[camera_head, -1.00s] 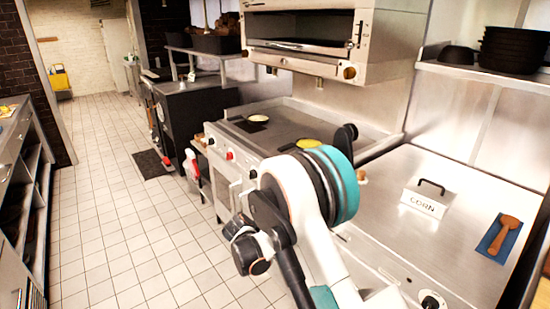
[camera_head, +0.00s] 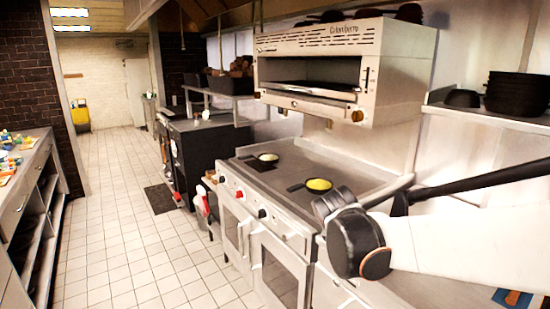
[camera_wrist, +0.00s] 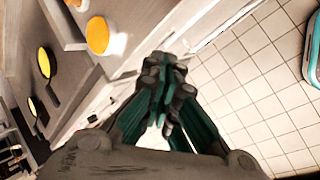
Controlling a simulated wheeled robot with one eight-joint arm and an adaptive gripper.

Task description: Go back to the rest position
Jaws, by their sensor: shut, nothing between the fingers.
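My gripper (camera_wrist: 165,88) shows in the wrist view with its dark, teal-sided fingers closed together and nothing between them. It hangs over the front edge of the counter, with tiled floor to the right. In the head view my white arm reaches in from the right, its dark joint in front of the cooking range; I cannot clearly make out the fingers there.
A small pan with pale contents (camera_head: 266,157) and one with yellow contents (camera_head: 318,184) sit on the flat cooktop (camera_head: 345,166). An oven (camera_head: 318,72) hangs above. Dark bowls (camera_head: 515,95) stand on the right shelf. The tiled floor (camera_head: 140,240) at left is clear.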

